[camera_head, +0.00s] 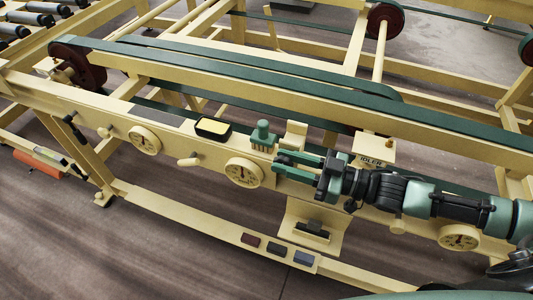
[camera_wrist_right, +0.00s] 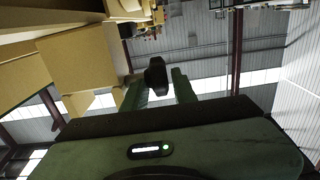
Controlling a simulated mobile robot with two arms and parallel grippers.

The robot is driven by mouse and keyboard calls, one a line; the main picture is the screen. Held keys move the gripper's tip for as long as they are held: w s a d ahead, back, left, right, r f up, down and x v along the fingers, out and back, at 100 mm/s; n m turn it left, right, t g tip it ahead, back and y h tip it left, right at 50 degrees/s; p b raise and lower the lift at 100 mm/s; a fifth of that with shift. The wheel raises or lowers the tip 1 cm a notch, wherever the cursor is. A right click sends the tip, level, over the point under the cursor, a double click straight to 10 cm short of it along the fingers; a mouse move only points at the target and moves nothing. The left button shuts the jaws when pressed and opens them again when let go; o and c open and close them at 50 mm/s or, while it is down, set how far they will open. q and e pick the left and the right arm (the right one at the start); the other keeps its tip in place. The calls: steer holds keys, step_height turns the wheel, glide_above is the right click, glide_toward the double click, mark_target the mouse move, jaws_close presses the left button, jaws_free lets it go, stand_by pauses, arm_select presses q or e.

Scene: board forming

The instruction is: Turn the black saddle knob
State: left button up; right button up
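My right gripper (camera_head: 279,163) comes in from the right in the head view, with its two green fingers apart, close to the front face of the cream beam. In the right wrist view a black knob (camera_wrist_right: 156,74), which looks like the saddle knob, shows between the tips of my right gripper (camera_wrist_right: 158,84). The fingers stand on either side of it with a narrow gap visible; firm contact cannot be made out. In the head view the knob is not clearly visible near the fingers. My left gripper is not in view.
The cream beam (camera_head: 180,148) carries dials (camera_head: 243,172), a cream knob (camera_head: 189,161) and a black-rimmed yellow box (camera_head: 213,128). A green brush-like piece (camera_head: 263,136) stands just behind my fingers. Green belts (camera_head: 270,72) run behind. A lower rail holds small coloured blocks (camera_head: 277,250).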

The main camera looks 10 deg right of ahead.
steer(key=x, duration=0.4)
steer(key=shift+w+a+p, duration=0.1)
steer(key=shift+a+p, duration=0.05)
steer(key=shift+p, duration=0.15)
jaws_close()
steer(key=g+h+p, duration=0.1)
steer(key=p, duration=0.3)
steer(key=f+h+p, duration=0.1)
steer(key=p, duration=0.2)
steer(key=shift+g+h+p, duration=0.35)
steer(key=shift+g+h, duration=0.05)
